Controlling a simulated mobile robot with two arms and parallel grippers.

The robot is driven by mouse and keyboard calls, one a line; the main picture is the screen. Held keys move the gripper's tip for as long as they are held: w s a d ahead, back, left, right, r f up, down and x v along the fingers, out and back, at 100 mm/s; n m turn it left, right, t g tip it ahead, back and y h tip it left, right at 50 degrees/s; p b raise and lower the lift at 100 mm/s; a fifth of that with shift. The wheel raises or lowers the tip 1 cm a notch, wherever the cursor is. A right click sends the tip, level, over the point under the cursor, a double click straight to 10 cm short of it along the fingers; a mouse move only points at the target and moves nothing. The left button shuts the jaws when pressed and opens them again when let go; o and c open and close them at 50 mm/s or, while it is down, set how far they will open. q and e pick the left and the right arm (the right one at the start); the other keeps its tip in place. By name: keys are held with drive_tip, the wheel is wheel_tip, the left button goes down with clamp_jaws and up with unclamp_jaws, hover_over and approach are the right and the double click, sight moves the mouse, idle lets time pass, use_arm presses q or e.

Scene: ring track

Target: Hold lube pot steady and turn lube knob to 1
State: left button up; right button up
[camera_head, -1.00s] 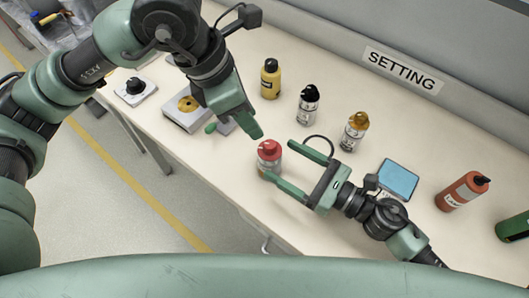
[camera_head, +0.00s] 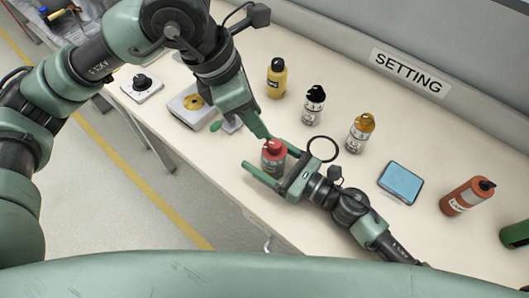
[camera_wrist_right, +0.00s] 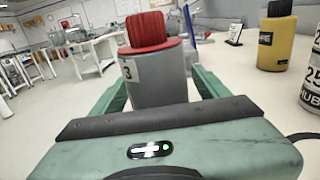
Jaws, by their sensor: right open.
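The lube pot (camera_head: 273,166) is a grey cylinder with a red knob (camera_head: 274,149) on top, upright on the table. My right gripper (camera_head: 258,153) is open, with one finger on each side of the pot. In the right wrist view the grey body (camera_wrist_right: 160,80) stands between the fingers, with a label reading 3 under the red knob (camera_wrist_right: 147,30). Whether the fingers touch it is unclear. My left gripper (camera_head: 262,128) is above the table with its fingertips pointing down near the knob. Its jaw opening is hidden by the viewing angle.
Yellow (camera_head: 277,78), black-capped (camera_head: 314,105) and orange-capped (camera_head: 360,133) bottles stand behind the pot. A blue-topped tablet (camera_head: 401,183) and a red bottle (camera_head: 467,196) are at right. A white device (camera_head: 189,104) and a dial box (camera_head: 142,88) are at left.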

drive_tip(key=c, duration=1.4)
use_arm(q)
drive_tip(key=shift+o, duration=1.2)
use_arm(e)
drive_tip(key=shift+c, duration=1.2)
use_arm(q)
drive_tip(key=shift+o, duration=0.2)
drive_tip(key=s+f+n+g, duration=0.3)
drive_tip(key=s+f+g, duration=0.1)
drive_tip(key=shift+s+a+f+g, duration=0.15)
drive_tip(key=shift+a+f+g, duration=0.15)
drive_tip(key=shift+a+g, duration=0.1)
drive_tip(key=n+g+h, duration=0.1)
drive_tip(key=n+h, duration=1.3)
drive_tip(key=n, duration=1.2)
approach(275, 146)
drive_tip(key=d, duration=0.1)
drive_tip(key=x, duration=1.1)
drive_tip(key=shift+d+f, duration=0.2)
drive_tip(key=shift+d, duration=0.25)
